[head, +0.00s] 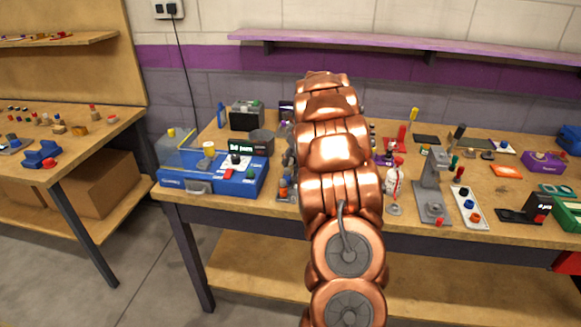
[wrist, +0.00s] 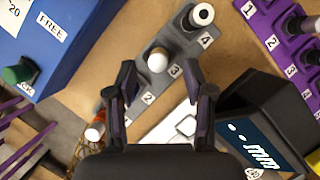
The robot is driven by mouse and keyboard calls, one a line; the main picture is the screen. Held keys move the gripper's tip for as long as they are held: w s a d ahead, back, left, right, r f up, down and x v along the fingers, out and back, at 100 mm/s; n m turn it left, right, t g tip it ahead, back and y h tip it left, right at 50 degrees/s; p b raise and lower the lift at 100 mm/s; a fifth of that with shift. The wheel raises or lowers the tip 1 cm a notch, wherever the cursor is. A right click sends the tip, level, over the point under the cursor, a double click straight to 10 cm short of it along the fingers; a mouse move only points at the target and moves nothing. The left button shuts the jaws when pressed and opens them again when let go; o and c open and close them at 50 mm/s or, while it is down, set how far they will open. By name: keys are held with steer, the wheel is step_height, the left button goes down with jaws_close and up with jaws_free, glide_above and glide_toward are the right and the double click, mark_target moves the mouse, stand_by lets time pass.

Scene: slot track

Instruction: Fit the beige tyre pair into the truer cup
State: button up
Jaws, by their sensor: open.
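In the wrist view, a beige round-topped piece (wrist: 158,60), which looks like the beige tyre pair, stands in a grey numbered rack (wrist: 178,40) beside the label 3. My gripper (wrist: 160,75) is open, with one finger on each side of that piece's near side. I see no clear contact. A black-and-white round piece (wrist: 201,15) stands in the same rack near label 4. In the head view my copper arm hides the gripper and the rack. I cannot tell which thing is the truer cup.
A blue box (wrist: 75,30) with a green knob (wrist: 18,74) lies left of the rack. A black display unit (wrist: 265,125) and a purple numbered rack (wrist: 285,40) stand close on the right. In the head view, the workbench is crowded, with a blue case (head: 235,187) at left.

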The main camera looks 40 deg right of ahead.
mark_target(292, 160)
steer(key=shift+p+x, duration=0.35)
steer(key=shift+x, duration=1.55)
steer(key=shift+w, duration=0.1)
jaws_close()
